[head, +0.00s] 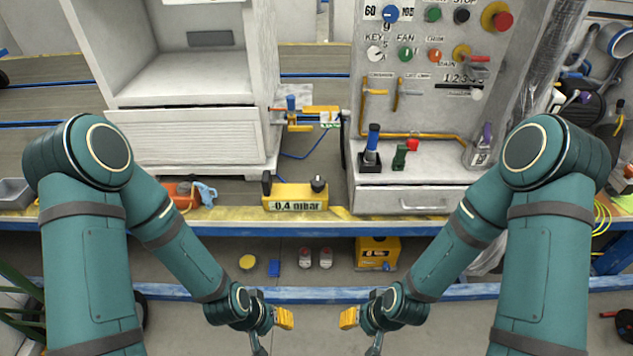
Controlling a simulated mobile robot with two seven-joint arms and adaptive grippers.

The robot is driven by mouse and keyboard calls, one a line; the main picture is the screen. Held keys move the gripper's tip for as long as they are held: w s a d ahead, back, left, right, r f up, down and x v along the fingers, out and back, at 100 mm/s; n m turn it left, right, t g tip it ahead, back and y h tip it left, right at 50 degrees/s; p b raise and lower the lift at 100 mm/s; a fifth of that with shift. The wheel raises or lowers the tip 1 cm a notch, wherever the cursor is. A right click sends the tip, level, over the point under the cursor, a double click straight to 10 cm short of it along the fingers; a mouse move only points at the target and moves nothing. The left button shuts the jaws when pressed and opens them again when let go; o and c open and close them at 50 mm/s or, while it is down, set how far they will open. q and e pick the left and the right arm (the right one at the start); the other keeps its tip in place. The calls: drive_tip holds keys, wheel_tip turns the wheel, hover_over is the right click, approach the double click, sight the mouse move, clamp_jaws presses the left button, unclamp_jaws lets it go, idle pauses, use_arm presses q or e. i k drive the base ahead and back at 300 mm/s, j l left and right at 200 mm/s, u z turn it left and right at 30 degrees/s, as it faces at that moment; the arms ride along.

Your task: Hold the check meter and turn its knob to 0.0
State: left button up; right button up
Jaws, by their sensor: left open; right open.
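The yellow check meter (296,194) stands on the bench near its front edge, in the middle of the head view. Its display reads "-0.4 mbar". A dark knob (318,184) sits on top of it at the right, and a dark upright part (267,184) is at its left end. My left gripper (270,334) is low in front of the bench, apart from the meter and empty. My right gripper (362,336) is also low in front of the bench, to the right, and empty. Both are open, and their fingertips are partly hidden or cut off.
An orange tool with a grey-blue part (190,194) lies left of the meter. Behind are a blue and yellow clamp (305,115) and a control panel (420,70). A blue-handled joystick (371,145) stands right. A lower shelf (225,258) holds a yellow box (377,252).

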sight(318, 184)
drive_tip(key=i+j, duration=0.15)
drive_tip(key=i, duration=0.3)
drive_tip(key=i+j, duration=0.15)
drive_tip(key=i, duration=0.3)
drive_tip(key=i+j, duration=0.15)
drive_tip(key=i, duration=0.25)
